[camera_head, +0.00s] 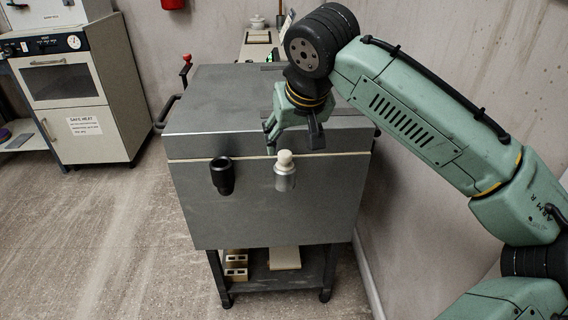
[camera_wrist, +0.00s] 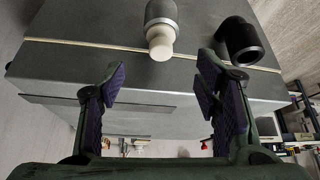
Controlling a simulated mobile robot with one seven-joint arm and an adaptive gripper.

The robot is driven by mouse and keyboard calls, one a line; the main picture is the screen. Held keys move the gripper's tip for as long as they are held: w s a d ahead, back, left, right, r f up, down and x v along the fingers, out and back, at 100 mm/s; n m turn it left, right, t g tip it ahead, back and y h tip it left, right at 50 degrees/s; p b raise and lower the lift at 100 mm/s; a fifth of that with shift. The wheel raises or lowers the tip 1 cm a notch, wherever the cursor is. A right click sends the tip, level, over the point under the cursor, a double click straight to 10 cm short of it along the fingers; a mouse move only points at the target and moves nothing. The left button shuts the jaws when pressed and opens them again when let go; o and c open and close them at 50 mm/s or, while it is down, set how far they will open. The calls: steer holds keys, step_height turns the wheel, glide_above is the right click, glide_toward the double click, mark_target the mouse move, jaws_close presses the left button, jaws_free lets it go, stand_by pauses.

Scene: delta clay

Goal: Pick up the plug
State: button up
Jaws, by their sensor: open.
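Two fittings are on the front face of the grey cabinet (camera_head: 265,205), just below its lid seam. One is a silver cylinder with a cream rounded top (camera_head: 285,171); the other is a black stepped cylinder (camera_head: 222,176) to its left. I cannot tell for sure which is the plug. My gripper (camera_head: 293,134) is open and empty, pointing down over the cabinet's front edge, above the silver and cream piece. In the wrist view, that piece (camera_wrist: 161,32) lies in line with the gap between my fingers (camera_wrist: 161,76), beyond the tips. The black cylinder (camera_wrist: 240,41) is to the right.
The cabinet's lid (camera_head: 215,105) is flat and mostly clear. A lower shelf (camera_head: 257,276) holds pale blocks (camera_head: 236,264). A wall (camera_head: 460,75) stands close on the right. A white oven cabinet (camera_head: 75,95) is at the left, with open floor (camera_head: 100,230) in front.

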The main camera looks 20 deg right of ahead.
mark_target(285, 153)
steer(key=x, duration=0.8)
steer(key=shift+w+p, duration=0.15)
steer(key=shift+p, duration=0.15)
steer(key=c, duration=1.3)
